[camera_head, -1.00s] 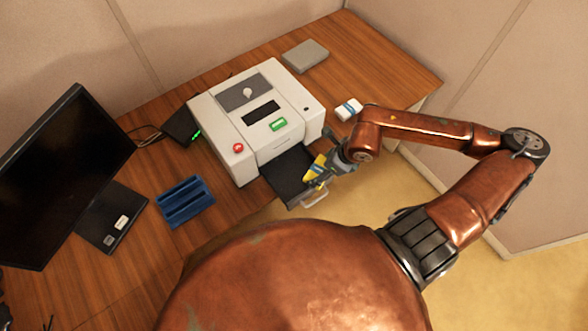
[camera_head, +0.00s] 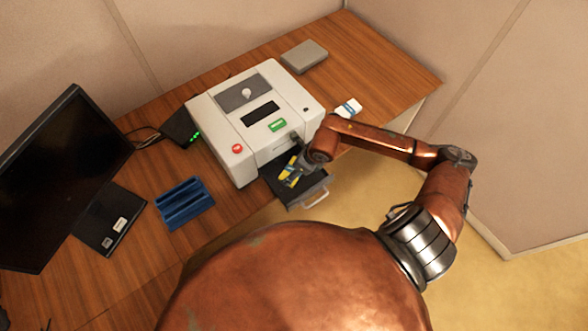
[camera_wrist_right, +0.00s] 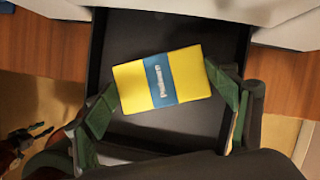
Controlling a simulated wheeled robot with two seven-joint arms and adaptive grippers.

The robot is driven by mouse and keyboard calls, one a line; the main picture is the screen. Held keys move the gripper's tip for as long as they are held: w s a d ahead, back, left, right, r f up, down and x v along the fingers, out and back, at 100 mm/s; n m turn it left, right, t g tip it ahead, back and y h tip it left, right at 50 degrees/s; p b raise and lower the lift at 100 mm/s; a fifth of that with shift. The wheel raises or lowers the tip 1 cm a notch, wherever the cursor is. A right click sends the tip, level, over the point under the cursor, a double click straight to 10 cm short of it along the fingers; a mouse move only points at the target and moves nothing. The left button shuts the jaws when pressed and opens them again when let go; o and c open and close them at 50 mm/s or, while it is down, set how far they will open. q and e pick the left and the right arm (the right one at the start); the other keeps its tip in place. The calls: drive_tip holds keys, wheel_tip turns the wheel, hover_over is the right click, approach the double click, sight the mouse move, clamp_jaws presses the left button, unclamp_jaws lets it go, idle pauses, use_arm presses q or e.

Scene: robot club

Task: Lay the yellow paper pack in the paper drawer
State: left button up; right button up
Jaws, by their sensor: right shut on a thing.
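The yellow paper pack (camera_wrist_right: 192,72) with a blue band is between the fingers of my right gripper (camera_wrist_right: 168,92), which is shut on it. In the head view the yellow pack (camera_head: 289,176) shows partly, with my right gripper (camera_head: 297,170) over it. The black paper drawer (camera_wrist_right: 135,32) is pulled out of the white printer, and the pack is above its floor. In the head view the open drawer (camera_head: 312,188) has a light handle at its front. I cannot tell whether the pack touches the drawer floor.
The white printer (camera_head: 225,122) stands on the wooden desk. A blue-and-white pack (camera_head: 348,107) lies to its right and a grey box (camera_head: 304,56) behind. A blue tray (camera_head: 184,204) and a black monitor (camera_head: 62,175) are at left.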

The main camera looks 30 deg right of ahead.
drive_tip(key=shift+f, duration=0.35)
drive_tip(key=o, duration=1.3)
drive_tip(key=shift+f, duration=0.1)
drive_tip(key=p+v, duration=0.1)
drive_tip(key=v, duration=1.1)
